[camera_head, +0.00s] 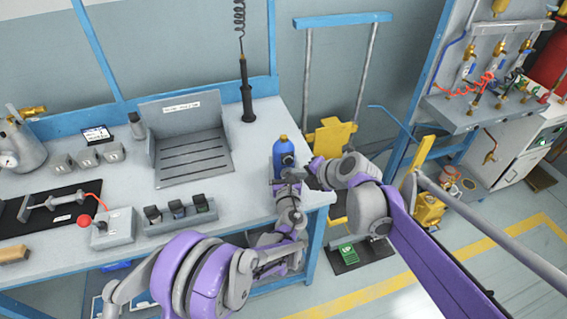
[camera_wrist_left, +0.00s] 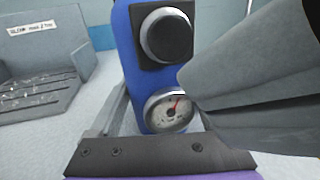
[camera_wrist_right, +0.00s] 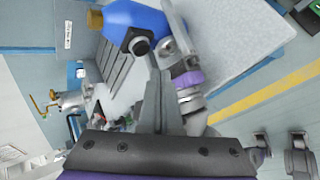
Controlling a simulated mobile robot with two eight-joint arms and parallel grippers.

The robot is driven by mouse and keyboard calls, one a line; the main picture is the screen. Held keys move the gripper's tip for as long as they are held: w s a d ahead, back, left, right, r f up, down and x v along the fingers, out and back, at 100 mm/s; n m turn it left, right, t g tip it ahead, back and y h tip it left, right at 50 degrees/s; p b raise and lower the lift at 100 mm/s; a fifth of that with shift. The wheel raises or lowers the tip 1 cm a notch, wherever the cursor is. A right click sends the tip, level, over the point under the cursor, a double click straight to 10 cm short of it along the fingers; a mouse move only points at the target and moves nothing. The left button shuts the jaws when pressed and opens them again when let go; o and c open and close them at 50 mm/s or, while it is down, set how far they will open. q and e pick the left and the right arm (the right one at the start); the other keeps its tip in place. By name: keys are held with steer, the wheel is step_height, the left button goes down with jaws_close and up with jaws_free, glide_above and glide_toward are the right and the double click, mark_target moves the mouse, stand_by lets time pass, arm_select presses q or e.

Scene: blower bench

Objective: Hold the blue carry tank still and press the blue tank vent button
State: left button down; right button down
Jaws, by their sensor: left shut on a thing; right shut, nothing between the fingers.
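The blue carry tank (camera_head: 284,148) stands upright near the bench's right front corner, with a yellow-orange top. In the left wrist view its blue body (camera_wrist_left: 133,60) carries a round black vent button (camera_wrist_left: 166,36) in a silver ring, above a dial gauge (camera_wrist_left: 170,110). My left gripper (camera_head: 287,177) is shut on the tank, low down, a finger on either side. My right gripper (camera_head: 316,172) is shut and empty just right of the tank. Its tips (camera_wrist_right: 156,78) are close to the button (camera_wrist_right: 140,46); I cannot tell whether they touch it.
A grey tray (camera_head: 190,158) with a raised back stands left of the tank. The bench's right edge is close to the tank; floor is beyond.

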mark_target(289, 161)
steer(key=shift+w+a, duration=0.2)
steer(key=shift+w, duration=0.4)
steer(key=shift+w+a, duration=0.2)
steer(key=shift+w, duration=0.4)
steer(key=shift+w, duration=0.15)
stand_by(1.1)
steer(key=shift+w+a, duration=0.15)
steer(key=shift+w, duration=0.15)
steer(key=shift+s, duration=0.45)
